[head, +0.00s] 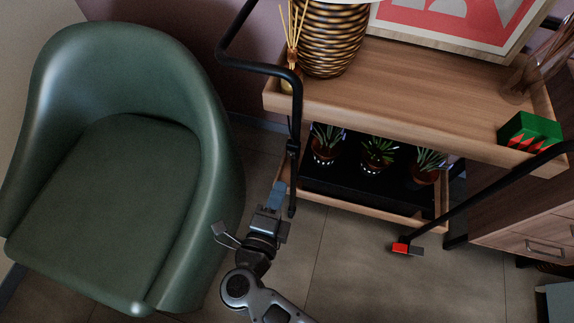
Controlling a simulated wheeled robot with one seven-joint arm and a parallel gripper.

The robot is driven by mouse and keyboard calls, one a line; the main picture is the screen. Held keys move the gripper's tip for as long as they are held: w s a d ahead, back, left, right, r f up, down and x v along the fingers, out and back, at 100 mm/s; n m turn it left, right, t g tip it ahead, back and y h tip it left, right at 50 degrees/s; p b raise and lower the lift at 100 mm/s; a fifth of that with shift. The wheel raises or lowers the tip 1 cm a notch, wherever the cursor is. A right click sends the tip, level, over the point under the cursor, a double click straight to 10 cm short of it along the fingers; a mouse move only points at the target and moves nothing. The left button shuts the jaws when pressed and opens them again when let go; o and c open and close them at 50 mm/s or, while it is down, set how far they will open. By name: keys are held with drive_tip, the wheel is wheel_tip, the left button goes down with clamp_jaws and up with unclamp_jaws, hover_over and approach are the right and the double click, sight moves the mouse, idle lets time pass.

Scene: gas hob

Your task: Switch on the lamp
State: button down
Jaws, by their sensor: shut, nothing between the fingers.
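The likely lamp (332,40) is a rounded base with a dark and gold woven pattern. It stands at the back left of the wooden top of a trolley. Only a sliver of a white part above it shows at the top edge of the head view, so I cannot tell whether it is lit. No switch is visible. My gripper (277,190) is in the lower middle, well below and in front of the lamp, near the trolley's left black upright. Its fingers are shut and empty.
The trolley top (420,85) has a raised wooden rim and a black tube frame (262,68). A reed diffuser (291,75) stands left of the lamp. Potted plants (377,155) fill the lower shelf. A green armchair (130,160) is left; a green-red box (530,130) sits right.

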sight(291, 154)
drive_tip(key=x, duration=0.5)
drive_tip(key=shift+w+d+r+b, duration=0.1)
drive_tip(key=shift+w+r+b, duration=0.2)
drive_tip(key=shift+r+b, duration=0.05)
drive_tip(key=shift+w+d+r, duration=0.15)
drive_tip(key=shift+w, duration=0.45)
drive_tip(key=p, duration=0.1)
drive_tip(key=r+p, duration=0.1)
drive_tip(key=p, duration=0.1)
drive_tip(key=shift+w+d+g, duration=0.1)
drive_tip(key=shift+w+g, duration=0.2)
drive_tip(key=shift+g, duration=0.1)
drive_tip(key=shift+f, duration=0.35)
drive_tip(key=shift+s, duration=0.1)
